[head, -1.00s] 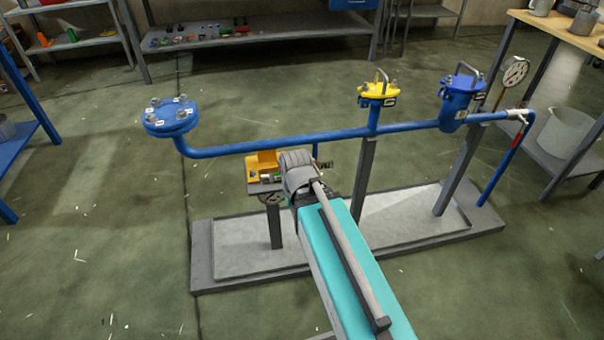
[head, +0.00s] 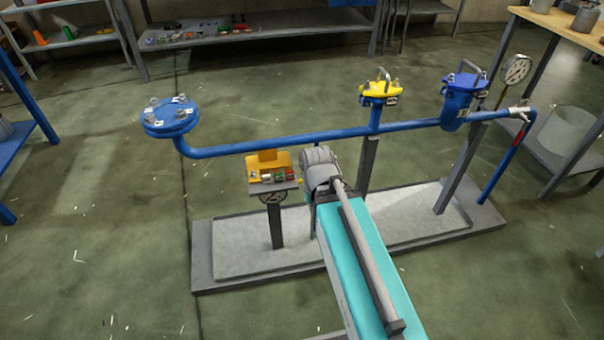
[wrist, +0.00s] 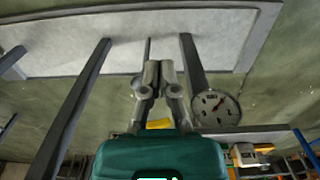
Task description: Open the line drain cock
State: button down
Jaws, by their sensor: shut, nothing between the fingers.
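My gripper (wrist: 158,75) is shut and empty in the wrist view, its two fingers close together. In the head view my wrist hides most of it, just below the blue pipe (head: 240,146) and right of the yellow block. I cannot make out the drain cock for certain; my wrist covers part of the space under the pipe. A small yellow piece (head: 300,183) shows beside my wrist. In the wrist view a yellow patch (wrist: 160,124) shows behind the finger bases.
Support posts (head: 367,165) rise from the grey base plate (head: 240,258). A blue flange (head: 170,117), yellow-lidded vessel (head: 380,90) and blue vessel (head: 460,95) join the pipe. Open floor lies left.

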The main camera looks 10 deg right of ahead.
jog(key=w+r+n+p, duration=0.4)
jog(key=w+n, duration=0.1)
jog(key=w+a+r+n+h+p, duration=0.1)
jog(key=w+r+n+p, duration=0.3)
jog(key=w+n, duration=0.1)
jog(key=w+r+n+p, duration=0.4)
jog(key=w+n, duration=0.1)
jog(key=n, duration=0.1)
jog(key=shift+w+a+r+n, duration=0.15)
jog(key=shift+a+r+n, duration=0.1)
jog(key=shift+n, duration=0.15)
jog(key=shift+w+a+r+n+h+p, duration=0.1)
jog(key=shift+w+r+n+h+p, duration=0.1)
jog(key=shift+w+n+h+p, duration=0.3)
jog(key=shift+s, duration=0.15)
jog(key=shift+f+b, duration=0.2)
jog(key=shift+b, duration=0.2)
jog(key=f+b, duration=0.4)
jog(key=d+f+b, duration=0.1)
jog(key=f+b, duration=0.4)
jog(key=d+f+b, duration=0.1)
jog(key=f+b, duration=0.3)
jog(key=shift+f, duration=0.25)
jog(key=shift+f+b, duration=0.1)
jog(key=shift+b, duration=0.25)
